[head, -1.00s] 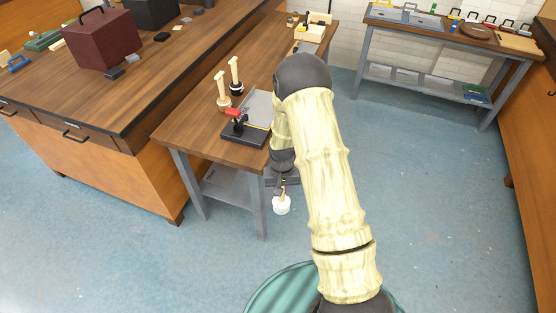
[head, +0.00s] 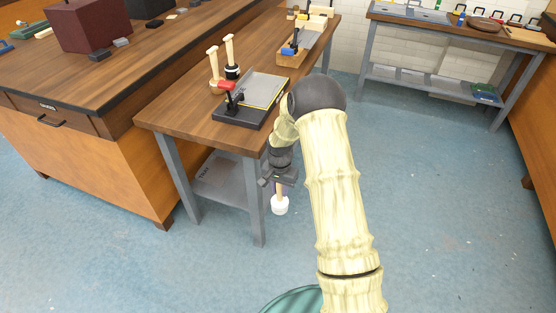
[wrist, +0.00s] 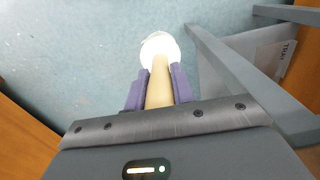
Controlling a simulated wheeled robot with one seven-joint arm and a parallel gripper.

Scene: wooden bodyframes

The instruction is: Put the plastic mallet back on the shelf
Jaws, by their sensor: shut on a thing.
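The plastic mallet has a white head (head: 280,205) and a pale wooden handle; it also shows in the wrist view (wrist: 159,88). My gripper (head: 279,186) is shut on the mallet's handle, and in the wrist view the two purple fingers (wrist: 159,85) press on its sides. The white head hangs down, clear of the floor. The grey lower shelf (head: 225,180) lies under the wooden-topped table (head: 180,120), to the left of my gripper. In the wrist view part of this shelf (wrist: 268,62) shows at the right, with a label reading TRAY.
Grey table legs (head: 253,205) stand just left of the mallet. Two wooden-handled tools (head: 222,68) and a black clamp fixture (head: 245,100) sit on the tabletop. A wooden cabinet (head: 90,150) is at the left. The blue floor to the right is clear.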

